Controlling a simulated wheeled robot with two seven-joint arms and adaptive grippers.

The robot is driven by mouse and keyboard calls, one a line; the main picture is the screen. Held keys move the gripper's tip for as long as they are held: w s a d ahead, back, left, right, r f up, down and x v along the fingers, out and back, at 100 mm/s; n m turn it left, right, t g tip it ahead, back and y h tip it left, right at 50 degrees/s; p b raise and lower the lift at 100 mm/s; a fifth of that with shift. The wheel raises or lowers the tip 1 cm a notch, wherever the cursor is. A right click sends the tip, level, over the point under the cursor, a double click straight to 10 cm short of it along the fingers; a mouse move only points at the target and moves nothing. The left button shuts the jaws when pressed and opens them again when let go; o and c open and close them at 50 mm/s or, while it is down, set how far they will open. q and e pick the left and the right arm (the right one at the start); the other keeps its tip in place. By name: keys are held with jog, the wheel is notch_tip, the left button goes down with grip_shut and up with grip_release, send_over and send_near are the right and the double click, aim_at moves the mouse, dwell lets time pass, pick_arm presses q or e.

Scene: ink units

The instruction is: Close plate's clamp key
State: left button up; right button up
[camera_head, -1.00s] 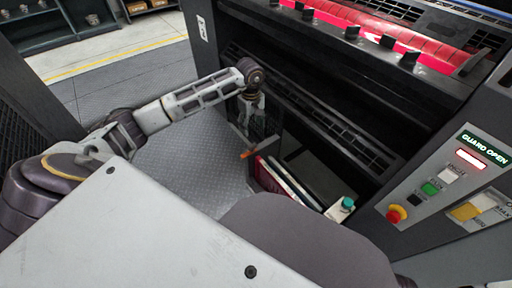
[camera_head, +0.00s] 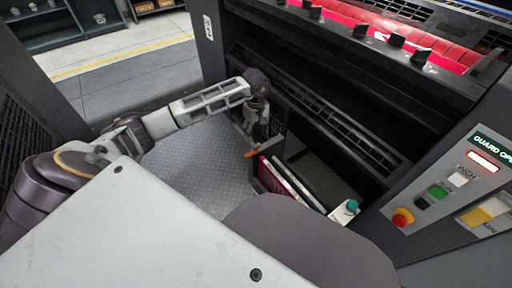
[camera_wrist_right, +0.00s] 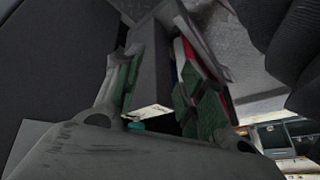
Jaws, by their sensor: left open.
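Several black clamp keys, such as this one (camera_head: 361,30), stand in a row along the dark bar in front of the red plate cylinder (camera_head: 390,36) at the upper right of the head view. Which one the task means I cannot tell. My left gripper (camera_head: 256,138) hangs pointing down beside the machine's lower front, well below and left of the keys. It is open, and its fingers are small and dark here. My right gripper (camera_wrist_right: 158,95) shows only in the right wrist view. No key shows there.
A control panel (camera_head: 440,213) with a red knob stands at the right. A white container with a teal cap (camera_head: 351,207) and upright flat boards (camera_head: 285,182) sit low by the machine. An orange piece (camera_head: 264,150) is near my left gripper. Metal floor is clear at left.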

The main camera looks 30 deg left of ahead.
aim_at(256, 145)
pick_arm(q)
notch_tip(256, 145, down, 9)
jog(key=b, duration=0.2)
jog(key=shift+f+b, duration=0.2)
jog(key=shift+b, duration=0.2)
pick_arm(e)
notch_tip(256, 145, down, 6)
jog(key=a+t, duration=0.1)
jog(key=shift+w+m+y, duration=0.15)
jog(key=shift+m+y, duration=0.25)
jog(key=shift+a, duration=0.1)
pick_arm(q)
jog(key=c, duration=1)
